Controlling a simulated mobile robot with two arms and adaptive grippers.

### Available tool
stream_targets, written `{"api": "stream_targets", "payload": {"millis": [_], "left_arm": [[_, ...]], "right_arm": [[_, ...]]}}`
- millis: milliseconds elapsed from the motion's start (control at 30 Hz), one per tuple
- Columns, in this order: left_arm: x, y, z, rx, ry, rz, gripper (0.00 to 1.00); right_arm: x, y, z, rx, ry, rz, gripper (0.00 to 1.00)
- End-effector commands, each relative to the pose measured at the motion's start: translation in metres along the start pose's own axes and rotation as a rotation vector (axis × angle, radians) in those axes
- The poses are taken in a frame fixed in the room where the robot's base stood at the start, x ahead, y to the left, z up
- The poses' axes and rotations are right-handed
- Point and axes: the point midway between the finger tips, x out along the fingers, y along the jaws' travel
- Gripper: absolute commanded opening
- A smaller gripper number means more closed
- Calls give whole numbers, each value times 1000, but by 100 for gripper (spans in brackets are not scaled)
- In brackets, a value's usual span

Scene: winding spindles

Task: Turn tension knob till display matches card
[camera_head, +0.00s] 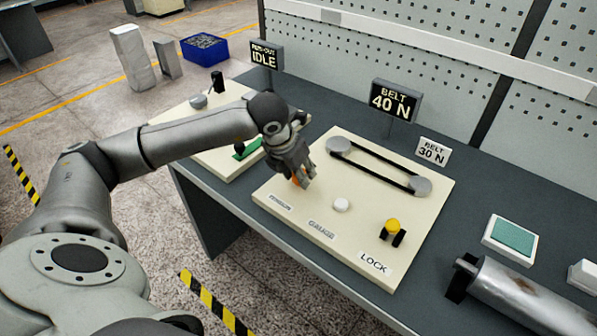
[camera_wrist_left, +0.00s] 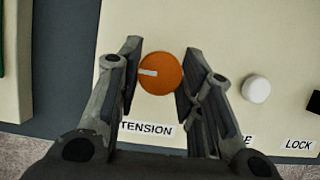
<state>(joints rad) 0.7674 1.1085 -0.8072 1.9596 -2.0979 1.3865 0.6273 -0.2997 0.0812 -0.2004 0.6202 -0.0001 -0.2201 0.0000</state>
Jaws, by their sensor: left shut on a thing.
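The orange tension knob (camera_wrist_left: 160,73) with a white pointer mark sits on the cream panel (camera_head: 275,197), above the TENSION label (camera_wrist_left: 146,129). Its pointer faces left in the left wrist view. My left gripper (camera_head: 303,180) is at the knob, its fingers on either side and shut on it; in the head view it hides most of the knob. The dark display (camera_head: 396,100) reads "BELT 40 N". The white card (camera_head: 433,151) to its right reads "BELT 30 N". My right gripper is not in view.
On the panel are a belt on two pulleys (camera_head: 375,168), a white button (camera_head: 341,204), and a yellow knob (camera_head: 393,226) by the LOCK label. A second panel with an IDLE display (camera_head: 266,55) stands left. A metal roller (camera_head: 520,295) and teal-topped pad (camera_head: 512,236) lie right.

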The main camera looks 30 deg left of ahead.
Motion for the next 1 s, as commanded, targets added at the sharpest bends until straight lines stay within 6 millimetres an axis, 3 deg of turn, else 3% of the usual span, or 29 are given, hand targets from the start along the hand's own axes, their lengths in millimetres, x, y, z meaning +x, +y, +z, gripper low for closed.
{"api": "stream_targets", "payload": {"millis": [200,233,400,767,1000], "left_arm": [[-1,1,1,0,-3,2,11],[-1,1,1,0,-3,2,37],[-1,1,1,1,-2,1,56],[-5,0,0,1,-1,0,56],[-45,1,2,2,-6,1,56]], "right_arm": [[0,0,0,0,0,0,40],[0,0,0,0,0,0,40],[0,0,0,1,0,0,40],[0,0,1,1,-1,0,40],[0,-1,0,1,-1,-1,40]]}}
